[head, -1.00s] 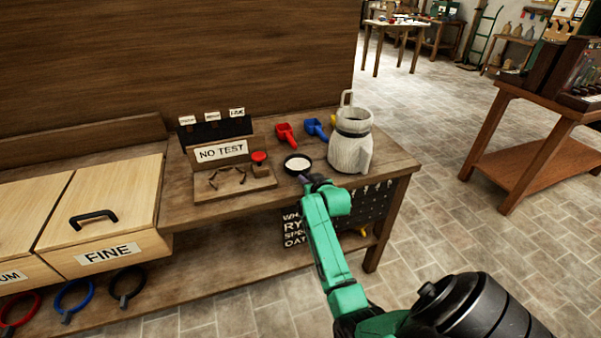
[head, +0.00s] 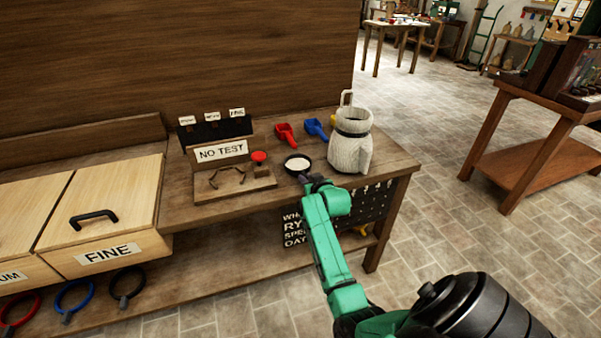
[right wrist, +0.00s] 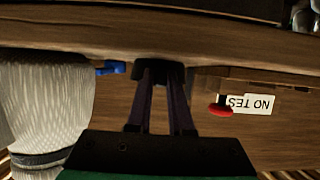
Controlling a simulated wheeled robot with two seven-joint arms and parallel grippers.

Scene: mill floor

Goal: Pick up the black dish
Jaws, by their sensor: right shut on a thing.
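The black dish (head: 297,165) is a small round dish with a pale content, near the front edge of the wooden bench in the head view. My right gripper (head: 313,182) reaches it from the front and is shut on its near rim. In the right wrist view the fingers (right wrist: 160,80) close together on the dark edge of the dish (right wrist: 159,68). I cannot tell whether the dish touches the bench or is slightly above it. My left gripper is not in view.
A pale jug (head: 350,143) stands close right of the dish. Red (head: 285,132) and blue (head: 315,128) scoops lie behind it. A wooden stand with a red knob (head: 259,157) and a NO TEST sign (head: 221,151) is close left. Open floor lies right of the bench.

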